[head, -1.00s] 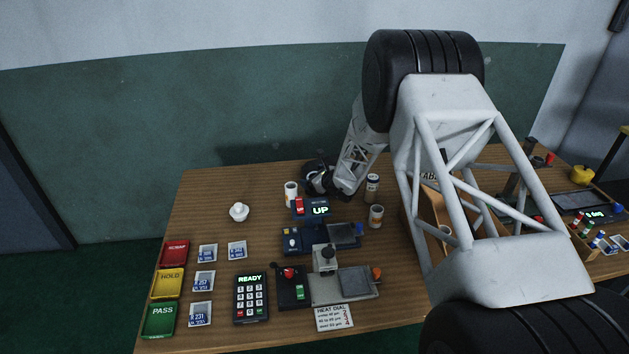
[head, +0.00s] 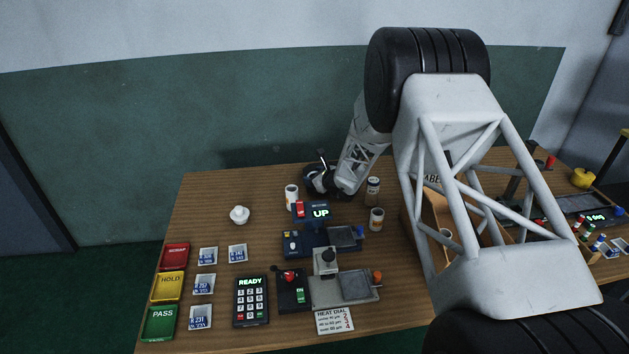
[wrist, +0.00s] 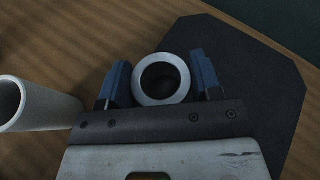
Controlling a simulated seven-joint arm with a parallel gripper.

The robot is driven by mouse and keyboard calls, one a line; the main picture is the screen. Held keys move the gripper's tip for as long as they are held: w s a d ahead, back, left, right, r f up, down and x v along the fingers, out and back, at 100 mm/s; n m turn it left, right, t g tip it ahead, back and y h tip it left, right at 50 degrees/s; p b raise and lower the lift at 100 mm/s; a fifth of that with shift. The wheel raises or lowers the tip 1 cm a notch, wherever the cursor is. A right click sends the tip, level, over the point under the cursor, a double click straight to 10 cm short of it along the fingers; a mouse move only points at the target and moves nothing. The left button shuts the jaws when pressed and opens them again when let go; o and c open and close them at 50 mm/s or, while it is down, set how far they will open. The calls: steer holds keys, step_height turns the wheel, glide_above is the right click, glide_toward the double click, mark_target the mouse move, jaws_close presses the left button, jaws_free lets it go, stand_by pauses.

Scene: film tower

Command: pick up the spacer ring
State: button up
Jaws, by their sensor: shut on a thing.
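The spacer ring (wrist: 139,86) is a pale grey ring with a dark round hole, seen from above in the wrist view. It sits between the two blue fingers of my gripper (wrist: 160,68), which is shut on it. A dark angular mat (wrist: 255,75) lies on the wooden table beneath. I cannot tell how high the ring is above the mat. In the head view my wrist is at the back of the table, and the fingers and ring cannot be made out there.
A white cylinder (wrist: 38,108) stands close left of my gripper in the wrist view. In the head view, small canisters (head: 291,196) (head: 376,219), a device reading UP (head: 319,213) and a keypad (head: 251,301) are in front of my wrist. The left back table is mostly clear.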

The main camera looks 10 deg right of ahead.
step_height(320, 180, up, 9)
steer(key=shift+f, duration=0.2)
stand_by(0.8)
steer(key=s+m, duration=0.1)
steer(key=s+d+r+m, duration=0.1)
steer(key=shift+s+r+m, duration=0.1)
steer(key=shift+r+m, duration=0.2)
stand_by(0.3)
steer(key=shift+f, duration=3.15)
steer(key=shift+f, duration=1.85)
steer(key=shift+f, duration=0.2)
